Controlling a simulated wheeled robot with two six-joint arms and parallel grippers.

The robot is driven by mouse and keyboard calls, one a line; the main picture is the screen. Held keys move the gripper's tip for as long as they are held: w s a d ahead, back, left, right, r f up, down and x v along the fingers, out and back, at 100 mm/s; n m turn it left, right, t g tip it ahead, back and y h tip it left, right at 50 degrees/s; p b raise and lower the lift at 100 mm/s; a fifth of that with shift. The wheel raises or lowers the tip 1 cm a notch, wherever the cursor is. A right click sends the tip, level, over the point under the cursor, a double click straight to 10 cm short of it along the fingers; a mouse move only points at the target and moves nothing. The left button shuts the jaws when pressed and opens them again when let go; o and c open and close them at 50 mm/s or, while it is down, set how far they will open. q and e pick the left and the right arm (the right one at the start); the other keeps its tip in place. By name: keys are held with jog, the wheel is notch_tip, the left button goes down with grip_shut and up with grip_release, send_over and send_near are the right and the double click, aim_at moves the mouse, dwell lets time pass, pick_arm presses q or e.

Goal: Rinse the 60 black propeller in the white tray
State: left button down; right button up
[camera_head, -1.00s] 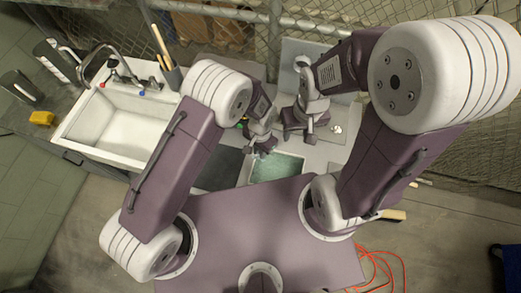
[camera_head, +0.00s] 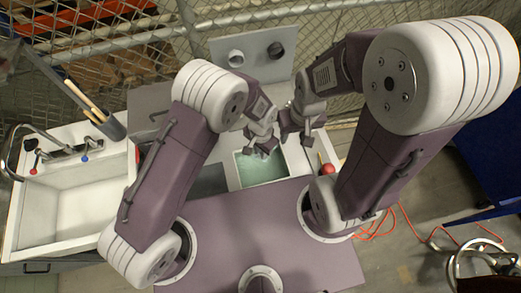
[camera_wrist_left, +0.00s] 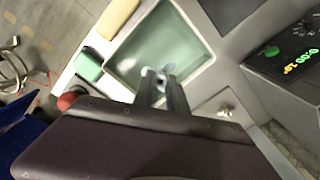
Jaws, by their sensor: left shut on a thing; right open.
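The white tray (camera_head: 237,168) holds pale green liquid and sits in the worktop in front of my base; its rim also shows in the left wrist view (camera_wrist_left: 207,35). My left gripper (camera_head: 263,150) is over the tray. In the left wrist view its fingers (camera_wrist_left: 161,82) are shut on a small greyish part (camera_wrist_left: 160,78) above the liquid. This part is too small and blurred for me to identify as the propeller, and no number is readable. My right gripper (camera_head: 305,138) is open, at the tray's upper right, close to the left gripper.
A sink (camera_head: 75,205) with a tap stands at left. A panel with two round fittings (camera_head: 255,55) rises behind the tray. A beige block (camera_wrist_left: 118,18), green block (camera_wrist_left: 88,66) and red knob (camera_wrist_left: 68,99) line one tray side.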

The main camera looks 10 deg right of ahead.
pick_arm(q)
notch_tip(320, 180, down, 11)
jog(key=b, duration=0.8)
jog(key=shift+r, duration=0.1)
jog(key=shift+f+b, duration=0.3)
jog(key=shift+f, duration=0.25)
jog(key=shift+r, duration=0.1)
jog(key=shift+d, duration=0.1)
jog(key=shift+d, duration=0.75)
jog(key=shift+a, duration=0.1)
